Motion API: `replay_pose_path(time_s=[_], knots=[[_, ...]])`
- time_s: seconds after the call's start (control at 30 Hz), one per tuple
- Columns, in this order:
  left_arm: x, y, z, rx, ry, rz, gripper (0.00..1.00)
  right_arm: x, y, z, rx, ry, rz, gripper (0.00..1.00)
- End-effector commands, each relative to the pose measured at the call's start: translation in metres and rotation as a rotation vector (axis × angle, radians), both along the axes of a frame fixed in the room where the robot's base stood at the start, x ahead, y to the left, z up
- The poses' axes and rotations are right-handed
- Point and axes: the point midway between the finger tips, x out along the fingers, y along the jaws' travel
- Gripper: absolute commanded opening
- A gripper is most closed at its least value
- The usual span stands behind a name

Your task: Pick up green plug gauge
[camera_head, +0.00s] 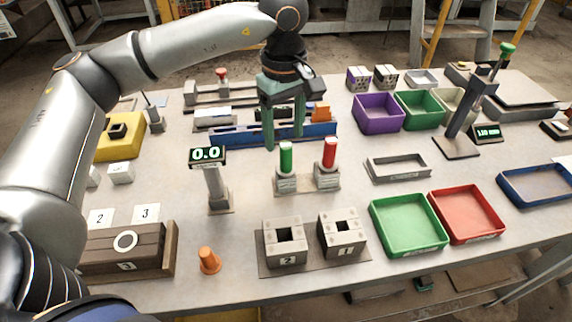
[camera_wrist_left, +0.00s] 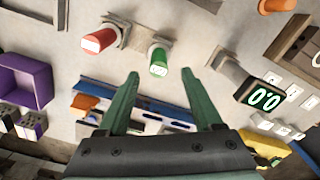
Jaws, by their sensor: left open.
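The green plug gauge (camera_head: 286,157) stands upright in a grey holder on a small stand at the middle of the table. The red plug gauge (camera_head: 329,152) stands beside it on the right. My left gripper (camera_head: 284,142) is open and empty, with its green fingers pointing down above and behind the green gauge in the head view. In the left wrist view, the green gauge (camera_wrist_left: 159,62) shows beyond and between the open fingertips (camera_wrist_left: 160,74), apart from them. The red gauge (camera_wrist_left: 98,40) is to its left there. My right gripper is in neither view.
A display post (camera_head: 207,157) reading 0.0 stands left of the gauges. Two hollow bricks (camera_head: 341,246) lie in front, with an orange cone (camera_head: 208,260) to their left. Green (camera_head: 380,229) and red (camera_head: 490,213) trays are at right. A blue rack (camera_head: 225,138) stands behind.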

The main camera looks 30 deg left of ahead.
Motion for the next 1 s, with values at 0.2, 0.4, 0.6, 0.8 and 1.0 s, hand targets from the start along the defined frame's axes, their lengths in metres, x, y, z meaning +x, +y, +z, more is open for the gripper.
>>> replay_pose_path(time_s=[0.2, 0.4, 0.6, 0.8, 1.0], knots=[[-0.001, -0.002, -0.028, 0.002, 0.004, 0.001, 0.67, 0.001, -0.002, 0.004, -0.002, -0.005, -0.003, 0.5], [0.0, -0.003, -0.05, 0.001, 0.002, 0.001, 0.67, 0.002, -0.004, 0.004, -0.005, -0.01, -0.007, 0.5], [0.0, -0.003, -0.053, 0.0, 0.001, 0.001, 0.67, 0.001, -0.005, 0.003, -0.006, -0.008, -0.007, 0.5], [0.0, -0.003, -0.052, 0.0, 0.001, 0.001, 0.51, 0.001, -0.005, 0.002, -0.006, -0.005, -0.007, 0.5], [0.0, -0.003, -0.052, 0.0, 0.001, 0.001, 0.29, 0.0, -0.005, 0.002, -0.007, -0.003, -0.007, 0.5]])
